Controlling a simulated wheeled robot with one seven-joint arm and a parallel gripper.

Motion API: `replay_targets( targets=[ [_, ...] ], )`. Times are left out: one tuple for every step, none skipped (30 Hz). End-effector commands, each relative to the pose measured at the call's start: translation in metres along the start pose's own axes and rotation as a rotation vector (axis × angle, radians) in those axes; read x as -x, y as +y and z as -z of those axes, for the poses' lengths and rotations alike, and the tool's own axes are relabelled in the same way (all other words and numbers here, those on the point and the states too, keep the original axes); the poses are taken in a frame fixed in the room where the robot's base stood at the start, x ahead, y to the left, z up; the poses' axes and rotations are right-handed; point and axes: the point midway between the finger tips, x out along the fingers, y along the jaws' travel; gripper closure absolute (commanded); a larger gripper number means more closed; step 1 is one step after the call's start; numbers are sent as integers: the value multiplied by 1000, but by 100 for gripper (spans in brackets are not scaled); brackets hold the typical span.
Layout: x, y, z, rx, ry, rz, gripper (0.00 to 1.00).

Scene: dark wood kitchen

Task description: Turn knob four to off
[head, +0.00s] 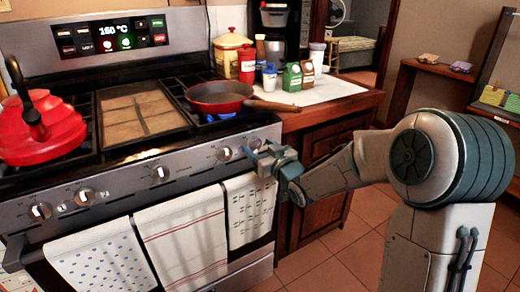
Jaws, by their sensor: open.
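Several round silver knobs run along the stove's sloped front panel, including two at the left (84,197), one in the middle (160,173) and one right of the middle (223,153). A further knob (253,143) sits at the right end, partly behind my gripper (257,150). I see no numbers on the knobs, so I cannot tell which is knob four. My gripper is open, its fingers at the rightmost knob. I cannot tell whether they touch it.
A red kettle (45,128) stands on the left burners. Towels (181,238) hang on the oven handle below the knobs. The counter (335,96) at the right holds jars, small cartons and a coffee machine (283,30). Floor (335,262) is clear at lower right.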

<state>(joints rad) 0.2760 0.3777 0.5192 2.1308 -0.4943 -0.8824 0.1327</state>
Motion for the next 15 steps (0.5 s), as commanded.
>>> replay_targets(
  targets=[
    [-3,-1,-1,-1,-1,1,37],
    [-4,-1,0,-1,-1,1,37],
    [-5,0,0,0,-1,0,37],
    [-6,0,0,0,-1,0,37],
    [-6,0,0,0,-1,0,37],
    [-6,0,0,0,-1,0,37],
    [-6,0,0,0,-1,0,37],
    [-6,0,0,0,-1,0,37],
    [-6,0,0,0,-1,0,37],
    [-6,0,0,0,-1,0,37],
    [-6,0,0,0,-1,0,37],
    [-6,0,0,0,-1,0,45],
    [-6,0,0,0,-1,0,54],
    [-6,0,0,0,-1,0,62],
    [-6,0,0,0,-1,0,73]
  ],
)
